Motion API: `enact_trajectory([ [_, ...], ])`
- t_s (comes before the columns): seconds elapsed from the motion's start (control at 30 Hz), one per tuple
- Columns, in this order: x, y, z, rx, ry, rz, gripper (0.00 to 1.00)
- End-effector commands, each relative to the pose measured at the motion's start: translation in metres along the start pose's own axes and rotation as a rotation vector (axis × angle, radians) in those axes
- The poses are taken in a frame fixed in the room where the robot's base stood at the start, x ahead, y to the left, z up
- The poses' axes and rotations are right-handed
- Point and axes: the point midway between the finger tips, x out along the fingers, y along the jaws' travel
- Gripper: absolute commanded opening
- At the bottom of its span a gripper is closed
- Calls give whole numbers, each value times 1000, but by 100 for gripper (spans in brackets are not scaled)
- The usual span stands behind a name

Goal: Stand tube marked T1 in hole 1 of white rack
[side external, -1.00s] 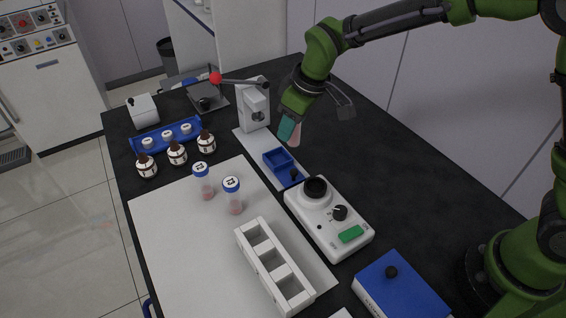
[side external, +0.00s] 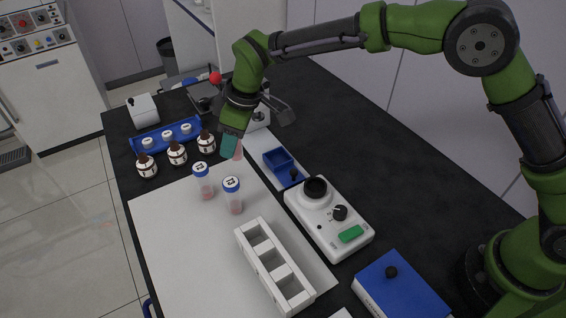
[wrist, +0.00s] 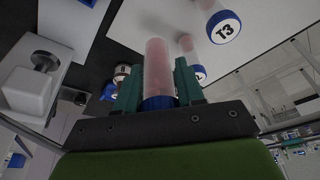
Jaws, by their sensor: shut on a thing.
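My gripper (side external: 231,146) is shut on a tube (side external: 238,151) with pink contents, held in the air above the bench near the brown bottles. In the wrist view the held tube (wrist: 158,68) has a blue cap between the green fingers; its mark is hidden. The white rack (side external: 251,259) stands on the white mat at the front, with its open holes empty; no hole numbers are readable. Two blue-capped tubes stand on the mat: T2 (side external: 203,184) and T3 (side external: 232,199). T3 also shows in the wrist view (wrist: 224,27).
Several brown bottles (side external: 177,154) and a blue tray (side external: 150,144) stand at the left back. A small blue bin (side external: 278,160), a white device with a dial (side external: 330,222) and a blue box (side external: 400,290) line the right. The white mat (side external: 180,240) has free room left of the rack.

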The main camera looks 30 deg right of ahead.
Motion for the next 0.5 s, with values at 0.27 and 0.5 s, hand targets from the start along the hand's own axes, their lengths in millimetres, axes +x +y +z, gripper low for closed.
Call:
enact_trajectory([
  [0.27,36,0,12,2,-2,0,3],
  [0.5,70,0,22,2,-3,0,2],
])
